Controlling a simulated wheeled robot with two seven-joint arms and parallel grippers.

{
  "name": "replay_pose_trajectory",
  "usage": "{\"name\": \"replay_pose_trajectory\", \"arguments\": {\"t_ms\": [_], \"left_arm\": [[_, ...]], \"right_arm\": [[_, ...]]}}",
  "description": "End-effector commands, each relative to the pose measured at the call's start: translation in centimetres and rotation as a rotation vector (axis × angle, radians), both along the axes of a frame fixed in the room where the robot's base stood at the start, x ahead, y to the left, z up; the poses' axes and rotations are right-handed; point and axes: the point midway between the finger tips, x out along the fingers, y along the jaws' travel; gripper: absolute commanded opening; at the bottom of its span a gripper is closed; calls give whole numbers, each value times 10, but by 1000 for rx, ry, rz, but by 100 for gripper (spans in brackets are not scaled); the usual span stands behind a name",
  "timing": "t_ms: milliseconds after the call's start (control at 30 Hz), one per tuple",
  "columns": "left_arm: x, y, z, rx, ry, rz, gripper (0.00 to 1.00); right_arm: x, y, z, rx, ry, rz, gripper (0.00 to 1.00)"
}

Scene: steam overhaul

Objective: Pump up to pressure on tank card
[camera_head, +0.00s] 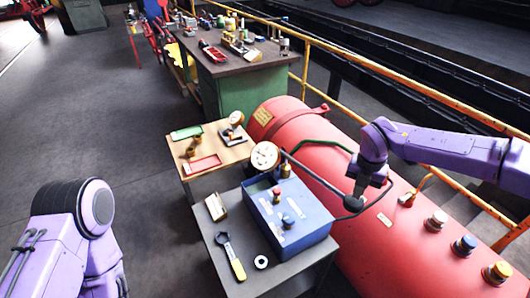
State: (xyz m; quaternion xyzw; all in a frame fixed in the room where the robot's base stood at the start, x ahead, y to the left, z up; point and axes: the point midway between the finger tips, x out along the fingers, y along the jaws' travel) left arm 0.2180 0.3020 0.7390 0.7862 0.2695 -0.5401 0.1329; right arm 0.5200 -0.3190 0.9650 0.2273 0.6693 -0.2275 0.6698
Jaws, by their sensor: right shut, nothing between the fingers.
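The blue pump box (303,238) sits on a small grey table, with a red button (277,192) and a blue knob (288,220) on top. A round white-faced gauge (265,156) stands at its back; its reading is too small to tell. A dark lever (312,173) runs from the box toward the red tank (300,130). A yellowish card (263,116) is on the tank's far end; its writing is unreadable. My right gripper (357,190) is shut and empty at the lever's dark end, above the tank; I cannot tell whether they touch. My left gripper is out of view.
A wrench (231,256), a ring (261,262) and a small tan block (216,207) lie on the grey table (215,238). A wooden table (228,156) with trays stands behind. Coloured caps (465,243) line the tank. A yellow railing (400,80) runs behind. Floor at left is clear.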

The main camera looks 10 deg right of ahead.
Motion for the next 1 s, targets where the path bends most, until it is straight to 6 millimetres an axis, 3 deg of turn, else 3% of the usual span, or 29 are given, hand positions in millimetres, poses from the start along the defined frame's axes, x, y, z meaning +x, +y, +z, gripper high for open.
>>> {"name": "replay_pose_trajectory", "arguments": {"t_ms": [400, 767, 1000], "left_arm": [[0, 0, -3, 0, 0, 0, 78], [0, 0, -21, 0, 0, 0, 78], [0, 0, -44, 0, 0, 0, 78]], "right_arm": [[0, 0, -4, 0, 0, 0, 0], [0, 0, -27, 0, -1, 0, 0], [0, 0, -56, 0, 0, 0, 0]]}}
